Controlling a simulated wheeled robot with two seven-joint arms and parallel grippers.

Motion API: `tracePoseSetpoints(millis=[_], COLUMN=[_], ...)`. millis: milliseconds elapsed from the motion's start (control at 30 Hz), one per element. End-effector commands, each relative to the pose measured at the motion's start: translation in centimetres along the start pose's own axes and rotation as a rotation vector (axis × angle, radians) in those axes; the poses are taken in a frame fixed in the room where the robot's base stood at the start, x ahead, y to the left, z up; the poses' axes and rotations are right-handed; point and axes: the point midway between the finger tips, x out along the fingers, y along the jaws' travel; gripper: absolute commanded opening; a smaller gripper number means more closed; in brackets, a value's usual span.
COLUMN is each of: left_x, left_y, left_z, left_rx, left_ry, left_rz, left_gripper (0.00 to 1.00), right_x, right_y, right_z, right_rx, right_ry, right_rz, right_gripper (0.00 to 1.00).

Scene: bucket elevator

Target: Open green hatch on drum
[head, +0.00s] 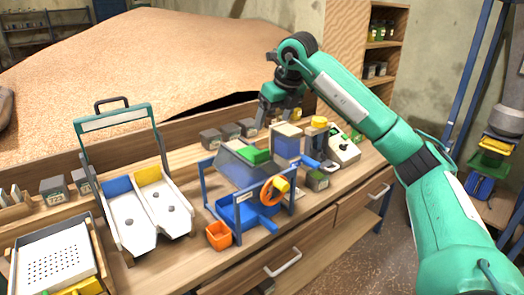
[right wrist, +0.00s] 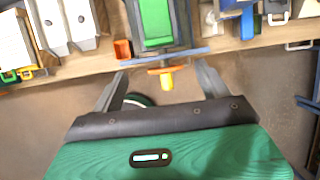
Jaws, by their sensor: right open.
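The drum (head: 236,168) sits in a blue frame on the bench, with the green hatch (head: 254,155) lying flat on its top. The hatch (right wrist: 155,22) also shows at the top middle of the right wrist view, and it looks closed. An orange wheel (head: 268,192) with a yellow knob (head: 283,184) is on the drum's front side. My right gripper (head: 272,112) is raised above and behind the hatch in the head view, apart from it. In the right wrist view its two fingers (right wrist: 162,78) are spread with nothing held between them. My left gripper is out of view.
A blue tray (head: 240,213) is under the drum, with an orange cup (head: 218,236) beside it. A white two-channel chute (head: 150,208) stands to the left. A blue-sided box (head: 286,145) and a white device (head: 343,149) stand close on the right.

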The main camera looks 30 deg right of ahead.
Motion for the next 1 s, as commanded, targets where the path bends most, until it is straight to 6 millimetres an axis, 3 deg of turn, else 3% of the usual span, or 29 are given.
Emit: tracePoseSetpoints(millis=[600,800,1000], left_x=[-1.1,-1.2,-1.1], left_y=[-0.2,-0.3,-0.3], left_z=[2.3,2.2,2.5], left_rx=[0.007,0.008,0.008], left_ry=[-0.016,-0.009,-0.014], left_rz=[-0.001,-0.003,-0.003], left_gripper=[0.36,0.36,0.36], right_x=[11.3,13.1,13.5], right_y=[0.2,0.2,0.2], right_z=[0.0,0.0,0.0], right_rx=[-0.002,-0.002,-0.002], right_ry=[0.003,0.001,0.0], right_rz=[0.005,0.005,0.005], right_gripper=[0.77,0.77,0.77])
